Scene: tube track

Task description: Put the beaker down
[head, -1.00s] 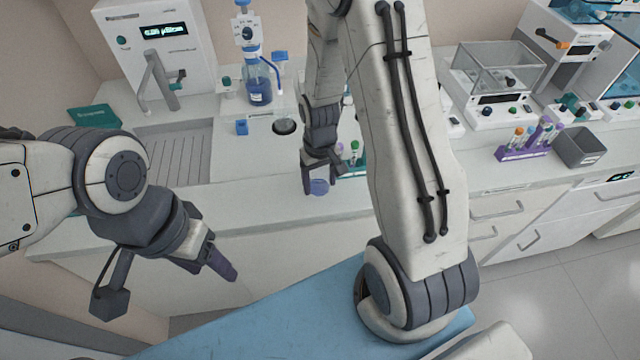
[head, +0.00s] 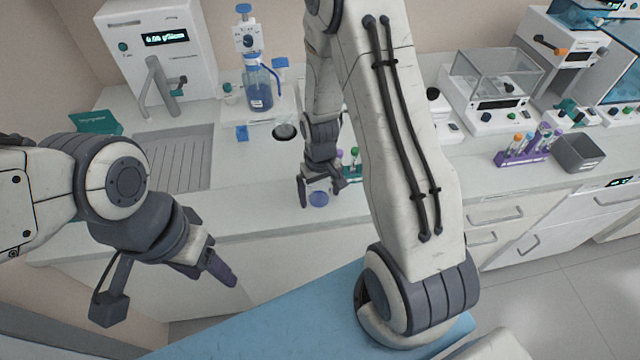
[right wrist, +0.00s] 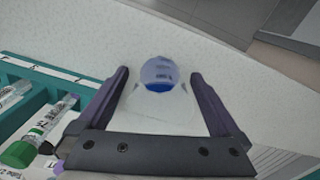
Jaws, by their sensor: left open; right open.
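The beaker (head: 319,199) is small and clear with blue liquid. It stands on the white counter near its front edge. In the right wrist view the beaker (right wrist: 158,74) is between and just beyond the fingertips, with a gap on each side. My right gripper (head: 321,192) is open around or just above it; it also shows in the right wrist view (right wrist: 159,80). My left gripper (head: 222,268) is open and empty, in front of the counter at the left, away from the beaker.
A teal rack (right wrist: 35,92) with capped tubes stands close beside my right gripper. A sink (head: 175,160) lies to the left, with a blue-capped bottle (head: 258,90) behind. A purple tube rack (head: 525,148) and grey bin (head: 579,153) stand at right. The counter's front edge is near the beaker.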

